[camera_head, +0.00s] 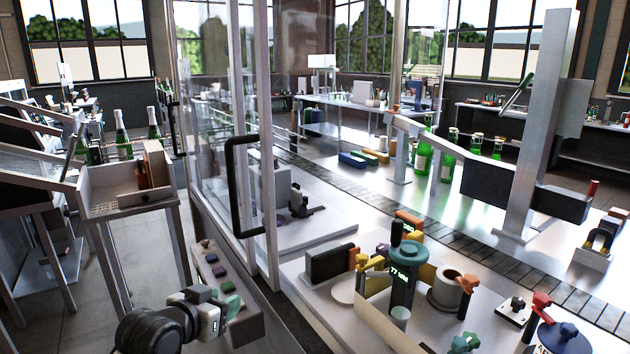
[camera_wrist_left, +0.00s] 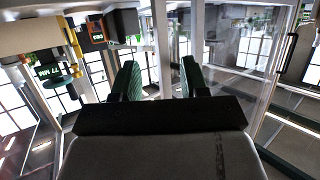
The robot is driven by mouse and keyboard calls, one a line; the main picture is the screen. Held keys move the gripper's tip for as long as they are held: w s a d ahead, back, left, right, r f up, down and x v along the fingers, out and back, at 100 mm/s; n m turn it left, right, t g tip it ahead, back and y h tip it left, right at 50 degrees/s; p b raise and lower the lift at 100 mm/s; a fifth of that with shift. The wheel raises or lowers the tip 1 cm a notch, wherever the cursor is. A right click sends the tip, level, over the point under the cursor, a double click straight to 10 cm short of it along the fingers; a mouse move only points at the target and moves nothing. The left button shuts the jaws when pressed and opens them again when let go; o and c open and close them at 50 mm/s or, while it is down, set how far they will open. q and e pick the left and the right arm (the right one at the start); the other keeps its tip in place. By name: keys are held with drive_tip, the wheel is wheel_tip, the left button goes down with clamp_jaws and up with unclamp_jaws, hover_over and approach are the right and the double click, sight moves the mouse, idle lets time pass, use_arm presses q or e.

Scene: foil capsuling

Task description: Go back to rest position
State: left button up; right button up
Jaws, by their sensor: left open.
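My left gripper (camera_head: 229,297) is at the bottom of the head view, above the front ledge beside the glass enclosure. Its two green fingers stand apart with nothing between them. In the left wrist view the same open gripper (camera_wrist_left: 160,82) shows empty space between the fingers, with a metal post and glass beyond. The wrist picture looks upside down. My right gripper is in neither view.
A black door handle (camera_head: 236,190) on the glass door stands above my left gripper. A dark green cylinder reading 77 mm (camera_head: 403,288) stands to the right. Green bottles (camera_head: 424,155) stand behind the conveyor (camera_head: 385,203).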

use_arm(q)
drive_tip(key=s+f+n+g+y, duration=0.15)
drive_tip(key=s+f+g, duration=0.25)
drive_tip(key=s+f, duration=1.05)
drive_tip(key=s+a+f+g+y, duration=0.1)
drive_tip(key=s+f+g+y, duration=0.15)
drive_tip(key=s, duration=0.75)
drive_tip(key=s+a+f+g+y, duration=0.1)
drive_tip(key=s+f+g, duration=0.2)
drive_tip(key=s, duration=0.7)
wheel_tip(320, 180, down, 27)
drive_tip(key=s+g, duration=0.1)
drive_tip(key=s+a+f+g, duration=0.1)
drive_tip(key=s+a+f, duration=0.1)
drive_tip(key=s+f, duration=1.2)
drive_tip(key=shift+s+a+f, duration=0.3)
drive_tip(key=shift+s+f, duration=0.1)
drive_tip(key=shift+s, duration=0.35)
drive_tip(key=shift+n, duration=0.25)
